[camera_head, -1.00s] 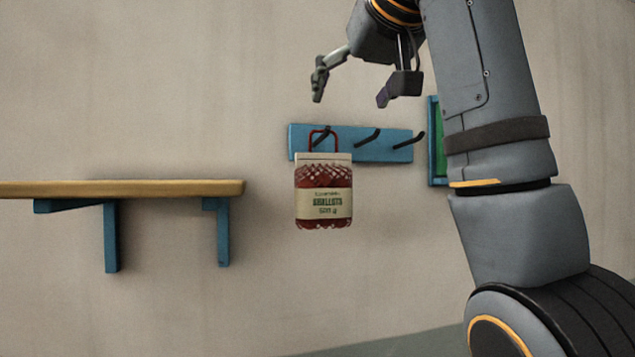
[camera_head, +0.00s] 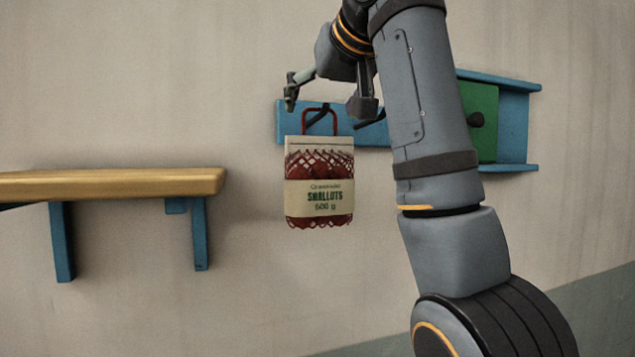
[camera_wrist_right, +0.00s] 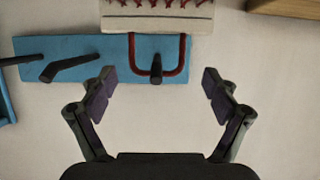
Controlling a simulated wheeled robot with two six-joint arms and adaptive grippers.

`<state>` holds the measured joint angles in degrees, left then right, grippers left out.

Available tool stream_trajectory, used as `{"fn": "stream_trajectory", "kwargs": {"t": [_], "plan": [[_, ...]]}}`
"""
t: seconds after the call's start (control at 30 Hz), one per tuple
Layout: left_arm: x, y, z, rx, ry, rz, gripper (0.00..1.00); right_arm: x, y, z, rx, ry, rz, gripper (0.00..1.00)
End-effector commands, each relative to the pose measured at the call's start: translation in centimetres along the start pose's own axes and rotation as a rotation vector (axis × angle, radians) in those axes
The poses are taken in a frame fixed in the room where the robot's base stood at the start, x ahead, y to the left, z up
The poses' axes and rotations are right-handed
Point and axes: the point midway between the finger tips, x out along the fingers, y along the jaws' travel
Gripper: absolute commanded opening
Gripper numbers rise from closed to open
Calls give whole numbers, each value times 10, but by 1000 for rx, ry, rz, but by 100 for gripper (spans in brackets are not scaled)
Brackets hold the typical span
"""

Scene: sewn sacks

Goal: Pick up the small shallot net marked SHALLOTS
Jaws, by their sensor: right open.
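The shallot net (camera_head: 319,185) hangs by its red loop handle (camera_head: 320,113) from a dark peg on a blue peg board (camera_head: 291,122). It is a red mesh net with a cream top band and a label reading SHALLOTS. In the right wrist view, the red handle (camera_wrist_right: 184,62) lies around a peg, and the cream top band (camera_wrist_right: 158,20) shows at the upper edge. My right gripper (camera_head: 331,100) is open and empty, just above the handle. In the wrist view its fingers (camera_wrist_right: 160,92) stand apart on either side of the handle, not touching it. My left gripper is not in view.
A wooden shelf (camera_head: 110,183) on blue brackets is on the wall at left; its corner also shows in the wrist view (camera_wrist_right: 288,7). A blue frame (camera_head: 515,122) with a green knobbed panel (camera_head: 481,122) is at right. Wall space below the net is clear.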

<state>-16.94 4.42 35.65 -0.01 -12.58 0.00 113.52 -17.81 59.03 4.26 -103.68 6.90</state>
Motion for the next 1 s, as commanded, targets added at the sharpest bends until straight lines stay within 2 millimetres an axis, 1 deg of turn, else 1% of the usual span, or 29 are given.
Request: {"fn": "stream_trajectory", "kwargs": {"t": [0.03, 0.07, 0.1, 0.17, 0.23, 0.3, 0.4, 0.5, 0.63, 0.83, 1.0], "plan": [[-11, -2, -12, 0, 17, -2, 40, 8, 2, -3, 1, -4, -1, 88], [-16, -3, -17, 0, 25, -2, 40, 13, 2, -3, 1, -4, -1, 88], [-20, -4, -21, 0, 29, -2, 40, 20, 3, -2, 1, -4, -2, 88], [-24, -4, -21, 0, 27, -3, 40, 29, 3, -2, 1, -3, -2, 88], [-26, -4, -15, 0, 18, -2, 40, 37, 3, -1, 0, -1, -1, 88], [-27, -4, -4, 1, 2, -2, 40, 42, 4, 1, 0, -1, 0, 88], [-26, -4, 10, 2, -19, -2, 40, 42, 4, 2, -1, 0, 0, 88], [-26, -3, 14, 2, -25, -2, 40, 42, 4, 2, 0, 0, 0, 88], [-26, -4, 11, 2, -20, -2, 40, 42, 4, 2, 0, 0, 0, 70], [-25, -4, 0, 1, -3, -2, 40, 42, 4, 2, 0, 0, 0, 43], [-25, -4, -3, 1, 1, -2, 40, 42, 4, 2, 0, 0, 0, 20]]}}
